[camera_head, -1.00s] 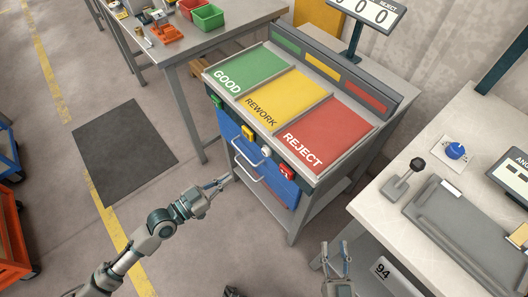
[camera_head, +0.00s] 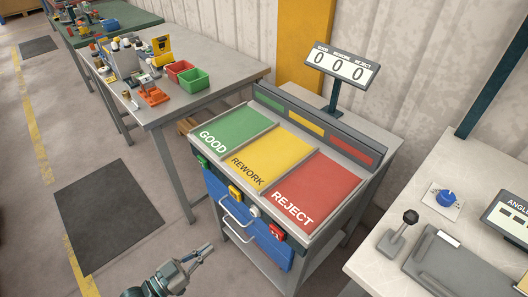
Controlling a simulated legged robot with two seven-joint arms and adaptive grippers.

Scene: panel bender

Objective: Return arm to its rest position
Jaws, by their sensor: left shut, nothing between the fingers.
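My left gripper (camera_head: 203,252) shows at the bottom of the head view, its arm coming in from the lower left. It is shut and empty, in front of and to the left of the sorting station's blue drawer front (camera_head: 240,222). I see no contact with the station. The rest of my left arm is mostly cut off by the bottom edge. My right gripper is out of the picture.
The sorting station has GOOD (camera_head: 232,130), REWORK (camera_head: 270,158) and REJECT (camera_head: 318,189) panels. Drawer handles (camera_head: 238,212) stick out near my left gripper. A grey workbench (camera_head: 215,72) stands behind left, a pale bench (camera_head: 460,180) at right. A dark mat (camera_head: 105,212) lies on open floor.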

